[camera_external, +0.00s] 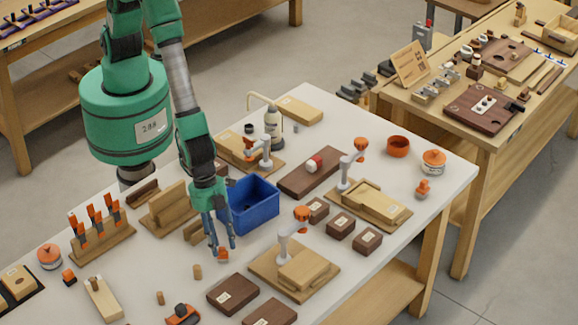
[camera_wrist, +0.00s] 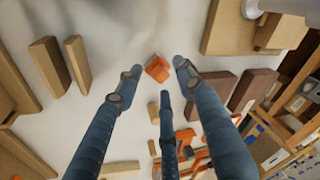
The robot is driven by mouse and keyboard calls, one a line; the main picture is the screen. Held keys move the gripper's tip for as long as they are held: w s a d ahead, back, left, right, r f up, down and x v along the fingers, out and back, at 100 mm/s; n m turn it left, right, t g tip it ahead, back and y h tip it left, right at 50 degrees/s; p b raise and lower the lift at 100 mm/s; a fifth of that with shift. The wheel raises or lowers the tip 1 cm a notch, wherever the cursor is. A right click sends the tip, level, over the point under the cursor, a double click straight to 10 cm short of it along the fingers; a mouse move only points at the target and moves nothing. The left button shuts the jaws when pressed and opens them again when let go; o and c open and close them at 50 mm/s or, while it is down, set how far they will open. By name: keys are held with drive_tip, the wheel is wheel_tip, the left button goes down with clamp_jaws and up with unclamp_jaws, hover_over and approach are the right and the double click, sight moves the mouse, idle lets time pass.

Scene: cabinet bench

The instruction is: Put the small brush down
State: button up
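A small orange object (camera_external: 222,254), which I take to be the small brush, is at the white tabletop just below my fingertips. It shows as an orange blocky shape in the wrist view (camera_wrist: 157,68); its bristles cannot be made out. My gripper (camera_external: 221,246) points down over it with its fingers spread. In the wrist view my gripper (camera_wrist: 157,76) has its fingertips around the orange object, with visible gaps at the sides. The fingers partly hide the object in the external view.
A blue bin (camera_external: 253,204) stands close behind my gripper. Wooden blocks (camera_external: 170,207) are to the left and dark brown blocks (camera_external: 232,293) in front. A wooden board with a white-and-orange clamp (camera_external: 294,272) is at the right. Small wooden pegs (camera_external: 197,271) stand nearby.

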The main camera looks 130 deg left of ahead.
drive_tip(key=p+v, duration=0.1)
drive_tip(key=v, duration=1)
drive_tip(key=shift+r+p, duration=0.3)
drive_tip(key=shift+r, duration=0.05)
drive_tip(key=shift+s, duration=0.1)
drive_tip(key=s+a+r+n, duration=0.1)
drive_tip(key=s+a+r, duration=0.4)
drive_tip(key=r, duration=0.4)
drive_tip(key=s+a+r+n+t, duration=0.15)
drive_tip(key=s+a+r, duration=0.3)
drive_tip(key=r, duration=0.45)
drive_tip(key=s+a+r+n, duration=0.2)
drive_tip(key=s+a+r, duration=0.25)
drive_tip(key=r, duration=0.35)
drive_tip(key=s+a+r+n, duration=0.1)
drive_tip(key=s+a+r, duration=0.1)
drive_tip(key=s, duration=0.6)
drive_tip(key=s+a+r+n, duration=0.2)
drive_tip(key=s+a+r, duration=0.1)
drive_tip(key=s, duration=0.5)
drive_tip(key=s+a+r+n, duration=0.1)
drive_tip(key=s+a+r, duration=0.2)
drive_tip(key=s, duration=0.6)
drive_tip(key=shift+r+t+y, duration=0.35)
drive_tip(key=shift+t+y, duration=0.05)
drive_tip(key=shift+t, duration=0.05)
drive_tip(key=shift+s+a, duration=0.1)
